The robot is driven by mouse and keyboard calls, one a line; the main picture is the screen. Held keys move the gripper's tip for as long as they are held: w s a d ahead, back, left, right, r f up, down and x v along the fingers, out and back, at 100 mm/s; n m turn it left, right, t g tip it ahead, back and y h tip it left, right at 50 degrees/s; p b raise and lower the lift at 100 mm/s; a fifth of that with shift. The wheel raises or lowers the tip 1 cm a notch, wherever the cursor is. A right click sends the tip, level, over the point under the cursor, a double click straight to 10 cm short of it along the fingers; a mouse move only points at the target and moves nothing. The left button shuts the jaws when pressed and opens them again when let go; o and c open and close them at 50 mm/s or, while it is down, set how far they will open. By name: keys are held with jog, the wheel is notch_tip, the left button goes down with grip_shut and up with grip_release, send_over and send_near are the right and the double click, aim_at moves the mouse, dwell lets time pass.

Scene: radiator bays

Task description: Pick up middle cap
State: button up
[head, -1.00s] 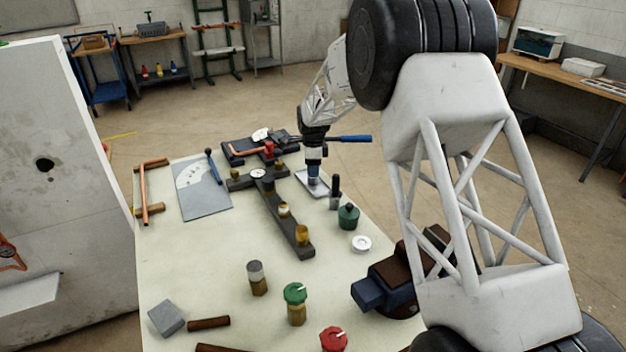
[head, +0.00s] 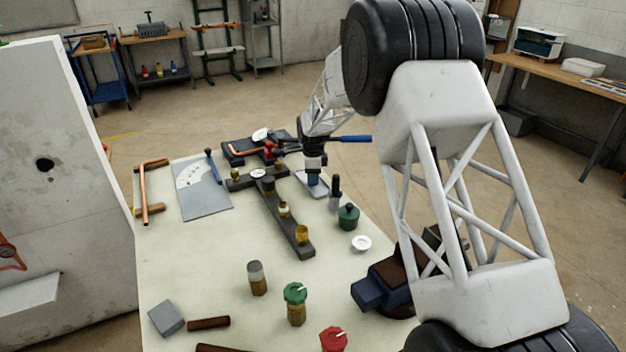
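Three capped brass fittings stand in a slanting row near the front of the pale bench. The middle one has a green cap (head: 295,292) with a white mark, seated on a brass body (head: 296,315). To its left is one with a grey cap (head: 255,268); to its right a red cap (head: 333,338) shows at the bottom edge. My gripper (head: 313,178) points down at the far part of the bench, over a small grey plate (head: 316,192), well behind the caps. Its fingers are too small and dark to tell whether they are open.
A dark T-shaped bar with brass fittings (head: 285,220) lies mid-bench. A dark green pot (head: 348,216), a white ring (head: 361,243) and a blue-brown vise (head: 385,288) stand right. A grey block (head: 166,318) and brown rod (head: 208,323) lie front left.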

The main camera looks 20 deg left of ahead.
jog(key=c, duration=0.4)
jog(key=shift+r, duration=0.1)
jog(key=shift+r, duration=4.95)
jog(key=shift+s, duration=0.1)
jog(key=shift+s+a+r, duration=0.4)
jog(key=shift+s, duration=3)
jog(key=shift+s+a+r, duration=0.35)
jog(key=shift+s, duration=3.1)
jog(key=shift+s+a+r, duration=0.4)
jog(key=shift+s, duration=3)
